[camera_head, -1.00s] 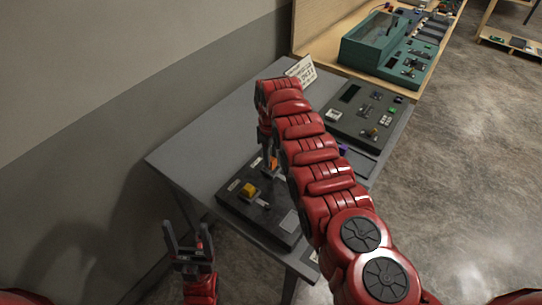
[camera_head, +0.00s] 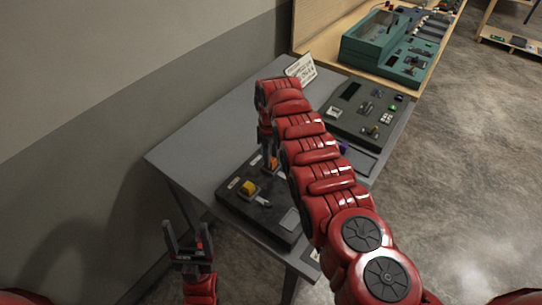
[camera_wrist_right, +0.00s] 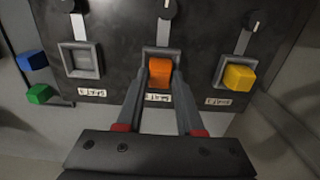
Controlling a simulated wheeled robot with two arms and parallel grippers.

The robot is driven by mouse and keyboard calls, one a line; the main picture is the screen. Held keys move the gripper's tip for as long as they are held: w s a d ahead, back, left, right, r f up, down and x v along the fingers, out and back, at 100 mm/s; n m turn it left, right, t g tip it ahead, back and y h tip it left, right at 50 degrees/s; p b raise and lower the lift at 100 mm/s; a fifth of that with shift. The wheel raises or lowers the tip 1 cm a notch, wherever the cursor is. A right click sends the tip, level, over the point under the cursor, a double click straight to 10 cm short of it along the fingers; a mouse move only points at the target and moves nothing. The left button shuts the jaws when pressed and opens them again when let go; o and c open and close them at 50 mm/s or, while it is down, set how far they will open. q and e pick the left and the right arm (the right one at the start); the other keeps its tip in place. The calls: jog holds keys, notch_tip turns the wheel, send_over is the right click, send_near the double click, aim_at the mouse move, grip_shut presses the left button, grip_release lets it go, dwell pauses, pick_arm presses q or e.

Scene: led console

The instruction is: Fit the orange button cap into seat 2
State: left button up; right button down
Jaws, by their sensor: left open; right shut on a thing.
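The orange button cap (camera_wrist_right: 160,72) is between the fingers of my right gripper (camera_wrist_right: 161,80), which is shut on it. The cap is at the middle square seat (camera_wrist_right: 150,53) of the dark console (camera_wrist_right: 118,22); whether it is fully down in the seat I cannot tell. It also shows in the head view (camera_head: 270,163), partly hidden by my right arm. The left seat (camera_wrist_right: 81,60) in the wrist view is empty. A yellow cap (camera_wrist_right: 239,77) sits at the right seat. The seat labels are too blurred to read. My left gripper (camera_head: 187,230) is open and empty, beside the table's front edge.
A blue cap (camera_wrist_right: 32,60) and a green cap (camera_wrist_right: 40,94) lie beside the console. A second dark console (camera_head: 350,108) and a small sign (camera_head: 301,69) are further back on the grey table (camera_head: 190,149). A teal console (camera_head: 375,45) stands on a wooden bench.

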jog(key=shift+f+b, duration=0.4)
dwell(0.4)
jog(key=shift+c, duration=2.3)
grip_release()
